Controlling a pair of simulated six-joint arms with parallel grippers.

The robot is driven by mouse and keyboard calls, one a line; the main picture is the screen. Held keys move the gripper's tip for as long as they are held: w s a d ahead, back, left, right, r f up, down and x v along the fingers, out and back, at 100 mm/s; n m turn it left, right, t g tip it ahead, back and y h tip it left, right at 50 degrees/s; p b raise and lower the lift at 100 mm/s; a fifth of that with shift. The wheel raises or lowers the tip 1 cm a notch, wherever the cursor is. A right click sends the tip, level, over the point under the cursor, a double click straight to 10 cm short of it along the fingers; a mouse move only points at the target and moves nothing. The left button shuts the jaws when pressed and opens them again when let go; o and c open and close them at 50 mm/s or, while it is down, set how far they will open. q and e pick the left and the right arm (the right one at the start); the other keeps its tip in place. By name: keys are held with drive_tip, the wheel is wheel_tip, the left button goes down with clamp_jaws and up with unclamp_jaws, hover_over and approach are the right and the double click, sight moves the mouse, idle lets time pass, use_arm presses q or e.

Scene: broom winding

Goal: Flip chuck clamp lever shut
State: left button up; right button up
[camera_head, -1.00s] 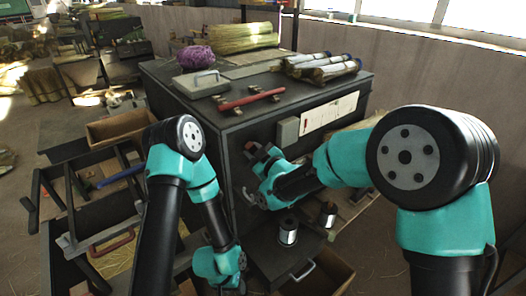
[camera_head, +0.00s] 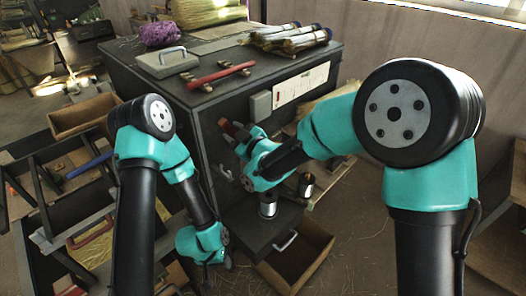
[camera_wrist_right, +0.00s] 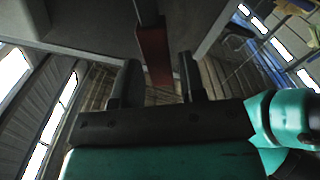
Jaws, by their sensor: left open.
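A red lever (camera_head: 227,128) stands at the side of the dark cabinet, and I take it to be the clamp lever. In the right wrist view the red lever (camera_wrist_right: 154,52) hangs between my two right fingertips, with a visible gap to at least the right finger. My right gripper (camera_head: 238,132) is open around it; whether a finger touches it I cannot tell. The chuck itself is mostly hidden behind my right gripper. My left gripper (camera_head: 221,264) is open and empty, low in front of the cabinet, well below the lever.
The dark cabinet (camera_head: 185,105) carries a red bar (camera_head: 220,76), a grey block with a handle (camera_head: 168,62), a purple bundle (camera_head: 161,34) and several broom bundles (camera_head: 290,38). A grey box (camera_head: 260,104) juts from its side. A metal spool (camera_head: 268,205) stands below my right gripper.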

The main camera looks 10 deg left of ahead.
drive_tip(key=v, duration=1.4)
drive_tip(key=w+d+f+m+g+h, duration=0.1)
drive_tip(key=d+f+m+h, duration=0.35)
drive_tip(key=d+f, duration=0.5)
drive_tip(key=d+f+m+g+h, duration=0.1)
drive_tip(key=d+f+m+h, duration=0.5)
drive_tip(key=f, duration=0.7)
drive_tip(key=s+d+f+m+g, duration=0.7)
drive_tip(key=s+d+f+m, duration=0.1)
drive_tip(key=s+d+f, duration=0.7)
wheel_tip(320, 180, down, 2)
drive_tip(key=shift+s+d+f, duration=0.1)
drive_tip(key=shift+s+d, duration=0.2)
drive_tip(key=shift+s, duration=0.2)
drive_tip(key=shift+h, duration=0.35)
